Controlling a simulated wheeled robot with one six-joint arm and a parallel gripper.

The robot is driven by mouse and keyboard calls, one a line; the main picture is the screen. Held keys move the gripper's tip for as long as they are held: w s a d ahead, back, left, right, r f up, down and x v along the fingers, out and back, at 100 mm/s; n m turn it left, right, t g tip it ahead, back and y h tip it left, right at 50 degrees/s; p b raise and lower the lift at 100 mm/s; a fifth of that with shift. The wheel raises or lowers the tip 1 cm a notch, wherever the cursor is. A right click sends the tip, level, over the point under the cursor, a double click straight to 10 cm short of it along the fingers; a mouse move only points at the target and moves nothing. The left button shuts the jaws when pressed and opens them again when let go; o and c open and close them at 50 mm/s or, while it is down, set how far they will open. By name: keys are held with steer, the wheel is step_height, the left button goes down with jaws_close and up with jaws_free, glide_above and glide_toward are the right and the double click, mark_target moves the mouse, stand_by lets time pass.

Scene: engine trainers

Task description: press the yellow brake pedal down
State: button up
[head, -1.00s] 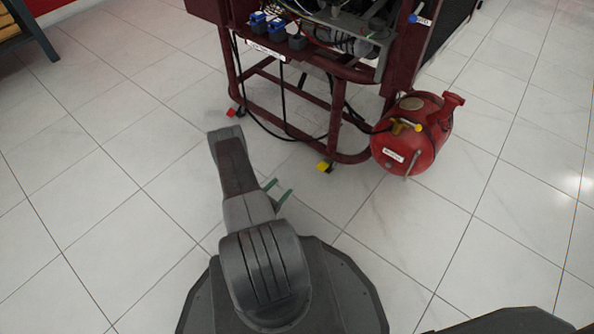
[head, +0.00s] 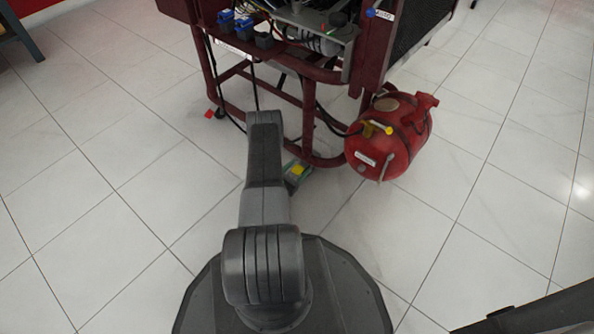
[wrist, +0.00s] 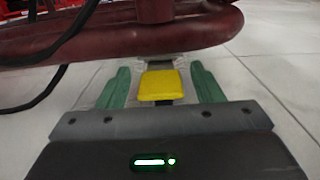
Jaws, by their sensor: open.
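The yellow brake pedal (wrist: 160,85) sits low near the floor, under the dark red tube frame (wrist: 110,42). In the wrist view it lies between and slightly beyond the two green fingers of my gripper (wrist: 158,82), which is open with a finger on each side. I cannot tell whether the fingers touch it. In the head view the pedal (head: 298,170) shows at the foot of the engine stand, beside a green finger (head: 294,178); my arm hides the rest of the gripper.
The engine trainer's dark red stand (head: 325,161) rises just past the pedal, with black cables (head: 211,70) hanging at its left. A red tank (head: 390,140) is at its right. The tiled floor (head: 110,200) to the left is clear.

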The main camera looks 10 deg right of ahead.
jaws_close()
steer(key=shift+f+t+h, duration=0.45)
steer(key=shift+t+h, duration=0.05)
steer(key=shift+h, duration=0.1)
jaws_free()
steer(key=shift+r, duration=0.1)
step_height(320, 180, up, 10)
steer(key=p, duration=0.4)
